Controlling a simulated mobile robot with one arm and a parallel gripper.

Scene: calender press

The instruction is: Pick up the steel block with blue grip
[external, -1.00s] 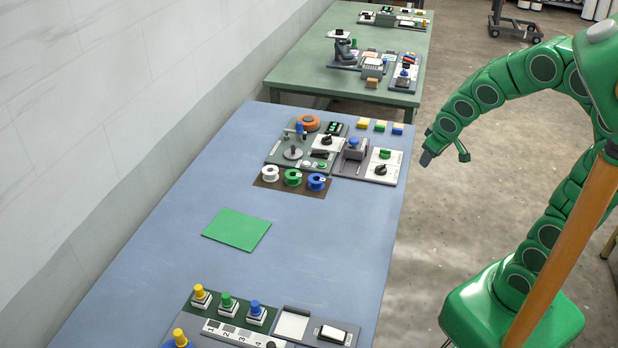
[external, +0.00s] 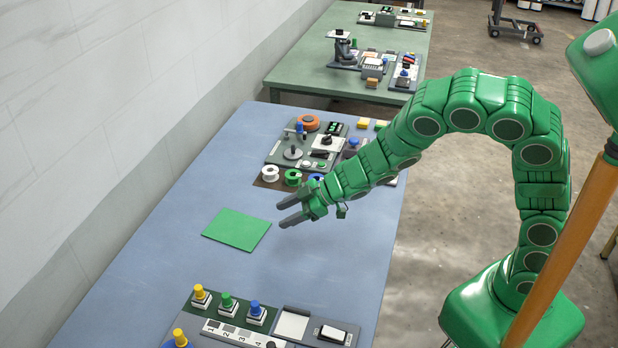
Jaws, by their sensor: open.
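The steel block with blue grip (external: 256,313) stands upright on the near panel, at the right end of a row with a yellow-gripped block (external: 201,297) and a green-gripped block (external: 228,304). My gripper (external: 284,213) is open and empty above the blue table, its two dark fingers pointing left. It is well behind the blue-gripped block and apart from it, just right of the green mat (external: 237,229).
The near panel (external: 229,333) has numbered marks, a white square and a switch. Behind my gripper are white, green and blue spools (external: 293,177) and a control panel, partly hidden by my arm. The blue table (external: 330,265) is clear between the mat and near panel.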

